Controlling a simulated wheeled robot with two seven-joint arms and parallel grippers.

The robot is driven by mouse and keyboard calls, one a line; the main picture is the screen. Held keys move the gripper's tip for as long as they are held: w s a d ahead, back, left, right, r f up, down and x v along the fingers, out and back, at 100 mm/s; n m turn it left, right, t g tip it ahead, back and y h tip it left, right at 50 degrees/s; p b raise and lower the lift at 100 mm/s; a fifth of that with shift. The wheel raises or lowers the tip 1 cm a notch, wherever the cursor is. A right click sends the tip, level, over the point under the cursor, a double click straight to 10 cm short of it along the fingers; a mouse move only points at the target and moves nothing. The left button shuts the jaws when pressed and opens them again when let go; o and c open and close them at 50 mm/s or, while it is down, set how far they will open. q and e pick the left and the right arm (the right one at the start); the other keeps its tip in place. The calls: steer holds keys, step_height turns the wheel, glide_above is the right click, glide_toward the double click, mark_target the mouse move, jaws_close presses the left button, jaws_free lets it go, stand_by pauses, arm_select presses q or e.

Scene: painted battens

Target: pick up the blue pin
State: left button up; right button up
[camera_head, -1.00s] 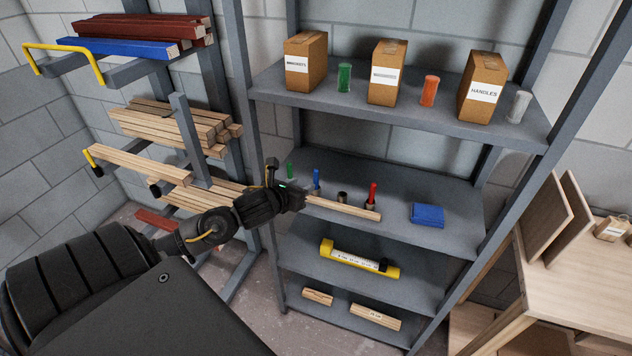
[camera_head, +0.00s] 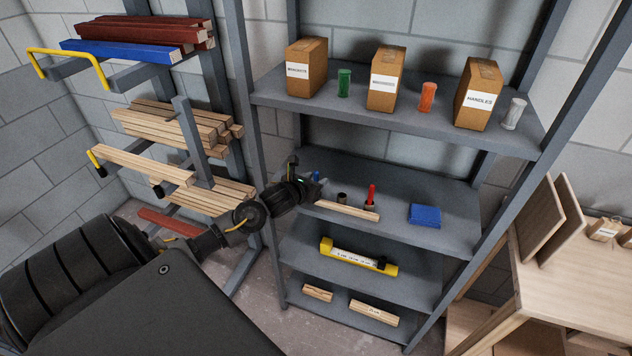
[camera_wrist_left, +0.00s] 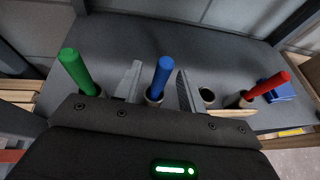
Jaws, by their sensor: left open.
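The blue pin (camera_wrist_left: 160,76) stands upright in a round holder in the left wrist view, between the two open fingers of my left gripper (camera_wrist_left: 158,88). The fingers appear to stand on either side of it, not closed on it. In the head view only a bit of the blue pin (camera_head: 316,175) shows beside my left gripper (camera_head: 316,190). A green pin (camera_wrist_left: 76,70) stands to its left in the wrist view; in the head view my gripper hides it. My right gripper is in neither view.
An empty holder (camera_wrist_left: 207,96) and a tilted red pin (camera_wrist_left: 268,86) are to the right of the blue pin. A wooden batten (camera_head: 347,211) runs along the shelf front (camera_head: 440,238). A blue folded cloth or box (camera_head: 425,215) lies further right. Boxes and jars stand on the shelf above.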

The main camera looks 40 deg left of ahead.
arm_select(q)
steer(key=shift+p+x, duration=0.3)
steer(key=shift+x, duration=1.2)
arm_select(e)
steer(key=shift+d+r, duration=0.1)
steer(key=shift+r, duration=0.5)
arm_select(q)
jaws_close()
